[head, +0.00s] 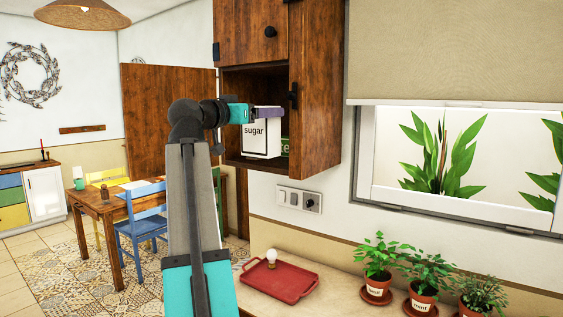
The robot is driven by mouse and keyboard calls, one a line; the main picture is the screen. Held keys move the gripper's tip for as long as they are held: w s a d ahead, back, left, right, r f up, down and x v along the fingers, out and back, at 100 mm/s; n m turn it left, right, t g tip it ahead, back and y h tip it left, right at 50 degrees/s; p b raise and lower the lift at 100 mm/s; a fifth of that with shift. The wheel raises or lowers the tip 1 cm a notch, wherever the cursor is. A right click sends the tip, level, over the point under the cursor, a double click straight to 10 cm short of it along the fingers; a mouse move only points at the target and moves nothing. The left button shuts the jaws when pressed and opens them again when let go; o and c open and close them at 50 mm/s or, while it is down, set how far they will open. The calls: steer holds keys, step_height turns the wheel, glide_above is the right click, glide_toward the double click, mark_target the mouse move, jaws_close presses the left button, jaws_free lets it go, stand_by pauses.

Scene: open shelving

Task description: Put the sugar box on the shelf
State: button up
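The white sugar box (255,139), labelled "sugar", is upright at the open compartment of the wooden wall cabinet, the shelf (234,158). Its lower edge is close to the shelf floor; I cannot tell whether it touches. My gripper (267,113) is at the top of the box, reaching in from the left. One purple finger lies across the upper part of the box's face. The other finger is hidden, so I cannot tell whether the grip is closed.
A green box (285,147) stands to the right in the same compartment, partly hidden. The cabinet door (315,90) stands open on the right. Below, a counter (335,278) holds a red tray (284,284), a bulb-like object (271,256) and potted herbs (427,280). A window is at right.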

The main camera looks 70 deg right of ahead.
steer(key=shift+w, duration=0.1)
steer(key=d+f+p, duration=0.1)
steer(key=d+p, duration=0.2)
steer(key=d, duration=1.1)
steer(key=shift+s+d+f, duration=0.15)
steer(key=shift+s+d, duration=0.05)
steer(key=shift+d, duration=0.15)
steer(key=shift+d+f+p, duration=0.3)
steer(key=shift+f+p, duration=0.05)
steer(key=shift+f, duration=0.55)
steer(key=shift+d+f+p, duration=0.25)
steer(key=shift+f+p, duration=0.05)
steer(key=shift+f, duration=0.75)
steer(key=o, duration=2)
